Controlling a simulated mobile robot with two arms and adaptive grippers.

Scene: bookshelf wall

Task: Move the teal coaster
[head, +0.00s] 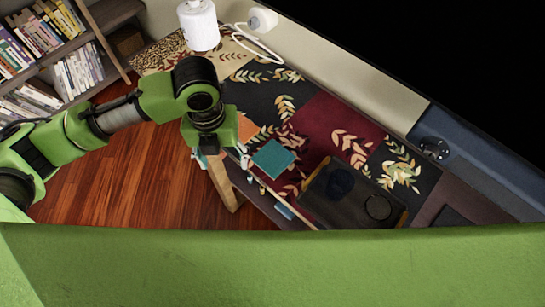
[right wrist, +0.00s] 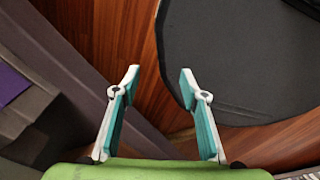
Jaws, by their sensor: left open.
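The teal coaster (head: 274,159) is a flat square lying on the patterned cloth of the long table, near its front edge. My left gripper (head: 222,158) points down just left of the coaster, at the table's front edge. Its teal fingertips are apart, and I see nothing between them. It looks clear of the coaster, but its height is hard to tell. My right gripper (right wrist: 160,78) shows in the right wrist view with its teal and white fingers spread, empty, over wooden floor. The coaster is not in that view.
An orange patch (head: 247,129) shows beside the left gripper. A dark tray (head: 346,208) with round dark items sits right of the coaster. A white lamp (head: 198,25) stands at the far end. In the right wrist view a dark rounded slab (right wrist: 240,60) lies beside the fingers.

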